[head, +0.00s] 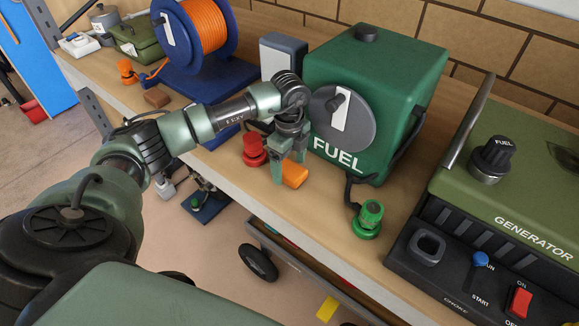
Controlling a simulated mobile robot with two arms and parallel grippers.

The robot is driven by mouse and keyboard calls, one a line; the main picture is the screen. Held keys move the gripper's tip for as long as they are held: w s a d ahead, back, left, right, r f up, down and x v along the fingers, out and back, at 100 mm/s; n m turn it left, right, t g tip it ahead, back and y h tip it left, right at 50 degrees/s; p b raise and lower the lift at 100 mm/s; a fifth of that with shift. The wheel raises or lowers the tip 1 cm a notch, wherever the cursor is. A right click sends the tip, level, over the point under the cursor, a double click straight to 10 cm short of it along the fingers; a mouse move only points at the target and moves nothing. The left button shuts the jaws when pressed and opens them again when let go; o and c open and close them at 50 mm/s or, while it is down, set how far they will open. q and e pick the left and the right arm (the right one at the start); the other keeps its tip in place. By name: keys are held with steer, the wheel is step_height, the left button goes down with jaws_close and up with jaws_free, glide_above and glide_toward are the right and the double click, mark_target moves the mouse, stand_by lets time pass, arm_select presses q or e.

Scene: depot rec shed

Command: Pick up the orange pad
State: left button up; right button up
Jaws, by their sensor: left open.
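The orange pad (294,174) lies on the wooden shelf just in front of the green FUEL box (395,85). My left gripper (287,165) points down at the pad with its jaws open. Its fingers cover part of the pad's back and left side. I cannot tell whether the fingers touch it. My right gripper is not in view.
A red knob (253,149) stands close left of my gripper, and a green knob (369,217) stands to the right. The shelf (320,222) ends just in front of the pad. An olive generator (510,185) fills the right; a cable reel (205,25) stands at the back left.

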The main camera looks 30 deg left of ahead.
mark_target(290, 167)
arm_select(q)
steer(key=shift+f, duration=0.35)
steer(key=c, duration=1.3)
steer(key=shift+c, duration=0.8)
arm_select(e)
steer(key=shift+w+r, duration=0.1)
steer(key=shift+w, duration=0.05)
arm_select(q)
steer(key=shift+r, duration=0.15)
